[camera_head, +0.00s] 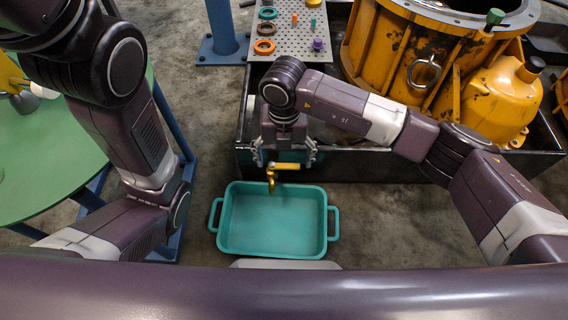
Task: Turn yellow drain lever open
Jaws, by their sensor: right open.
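The yellow drain lever (287,165) sticks out to the right at the top of a small brass-coloured tap (271,179) on the front of the dark trough. The lever lies level, pointing right. My right gripper (285,153) points down just above and behind the lever, its fingers spread to either side, open and apparently empty. I cannot tell whether a finger touches the lever. My left arm folds down on the left side, and its gripper is out of view.
A teal tray (275,248) with two side handles sits on the floor below the tap and looks empty. The dark trough (375,165) holds a yellow transmission housing (392,50). A perforated metal plate (287,38) carries several small parts. A green round table (50,150) stands at left.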

